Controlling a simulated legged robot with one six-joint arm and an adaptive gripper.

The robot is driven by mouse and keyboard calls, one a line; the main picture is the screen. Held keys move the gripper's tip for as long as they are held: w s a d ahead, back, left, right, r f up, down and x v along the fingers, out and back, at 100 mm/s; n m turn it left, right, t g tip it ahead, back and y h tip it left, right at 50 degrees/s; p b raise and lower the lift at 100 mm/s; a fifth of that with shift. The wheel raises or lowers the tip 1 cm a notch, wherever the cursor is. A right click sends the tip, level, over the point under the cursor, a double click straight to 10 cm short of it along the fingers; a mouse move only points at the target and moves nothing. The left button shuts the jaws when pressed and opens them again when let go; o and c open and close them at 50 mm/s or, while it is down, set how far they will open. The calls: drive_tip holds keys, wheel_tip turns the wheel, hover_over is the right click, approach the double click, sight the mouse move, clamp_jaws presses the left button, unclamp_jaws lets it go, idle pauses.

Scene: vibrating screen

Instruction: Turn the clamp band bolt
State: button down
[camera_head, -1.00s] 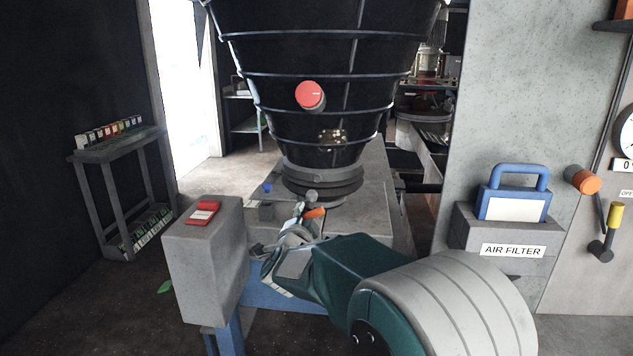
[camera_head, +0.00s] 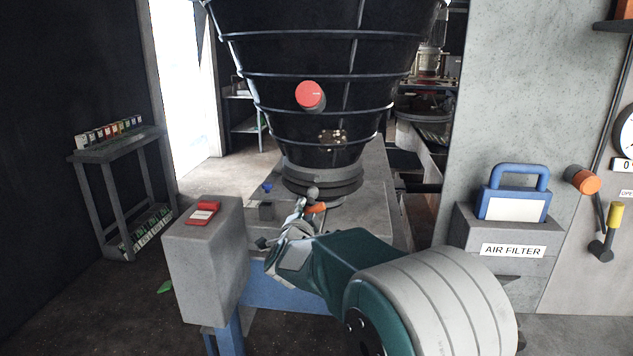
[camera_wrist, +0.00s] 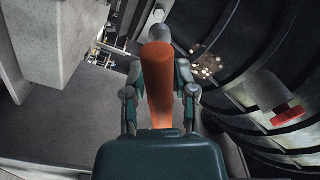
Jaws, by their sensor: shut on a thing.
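The clamp band (camera_head: 335,187) is a dark ring around the bottom of the black hopper. An orange handle (camera_head: 316,208) with a grey rounded end (camera_head: 312,193) sits at its front; I take this to be the clamp band bolt. In the wrist view the orange handle (camera_wrist: 157,85) runs up between the two grey fingers of my gripper (camera_wrist: 160,95), with its grey end beyond them. My gripper (camera_head: 303,212) is shut on the handle. Whether the grey end touches the band is unclear.
A grey box with a red switch (camera_head: 204,212) stands close left of my arm. The black ribbed hopper (camera_head: 310,60) with a red cap (camera_head: 310,95) rises above. A blue-handled air filter (camera_head: 513,195) and the wall panel (camera_head: 550,60) are to the right.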

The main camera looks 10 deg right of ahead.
sight(311, 194)
drive_tip(key=shift+x, duration=4.2)
drive_tip(key=m, duration=1.6)
drive_tip(key=shift+r+m, duration=0.1)
drive_tip(key=shift+m, duration=0.2)
drive_tip(key=m, duration=0.4)
drive_tip(key=shift+d+m, duration=0.1)
drive_tip(key=shift+m, duration=0.3)
